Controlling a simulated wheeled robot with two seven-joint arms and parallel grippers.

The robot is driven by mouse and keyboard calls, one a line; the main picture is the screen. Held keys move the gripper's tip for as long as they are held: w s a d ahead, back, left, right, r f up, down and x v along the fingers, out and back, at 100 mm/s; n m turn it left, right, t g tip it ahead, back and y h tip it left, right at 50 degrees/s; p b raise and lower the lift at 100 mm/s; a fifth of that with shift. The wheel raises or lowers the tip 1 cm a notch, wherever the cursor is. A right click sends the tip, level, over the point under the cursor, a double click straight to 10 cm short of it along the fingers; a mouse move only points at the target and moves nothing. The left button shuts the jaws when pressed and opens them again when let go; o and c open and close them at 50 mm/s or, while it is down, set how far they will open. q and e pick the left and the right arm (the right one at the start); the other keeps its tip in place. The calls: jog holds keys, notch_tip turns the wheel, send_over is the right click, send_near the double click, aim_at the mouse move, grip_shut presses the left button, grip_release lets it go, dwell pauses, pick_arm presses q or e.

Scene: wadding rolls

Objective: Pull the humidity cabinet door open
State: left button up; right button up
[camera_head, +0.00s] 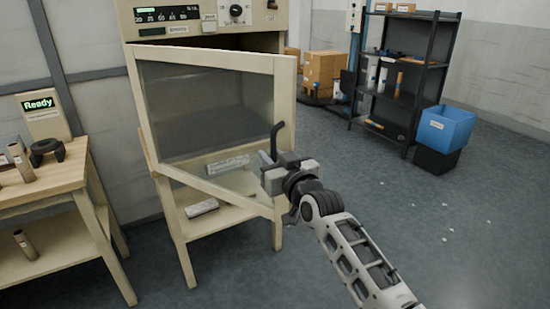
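The humidity cabinet (210,22) stands at the centre left, with a dial and a lit scale on its upper panel. Its cream-framed glass door (205,108) stands partly open, its right side swung out from the body; a dark gap shows above it. A dark curved door handle (276,138) is at the door's right edge. My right gripper (269,172) is at the handle's lower part, with its fingers closed around it; the gripper hides the handle's lower end. My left gripper is not in view.
A wooden table (50,182) with rolls and a "Ready" display (40,113) stands at left. A dark shelf rack (405,80), a blue bin (445,128) and cardboard boxes (322,70) stand at the back right.

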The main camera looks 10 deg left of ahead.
dwell(0.3)
jog(key=shift+s+d, duration=0.15)
jog(key=v, duration=1.5)
jog(key=shift+s, duration=0.25)
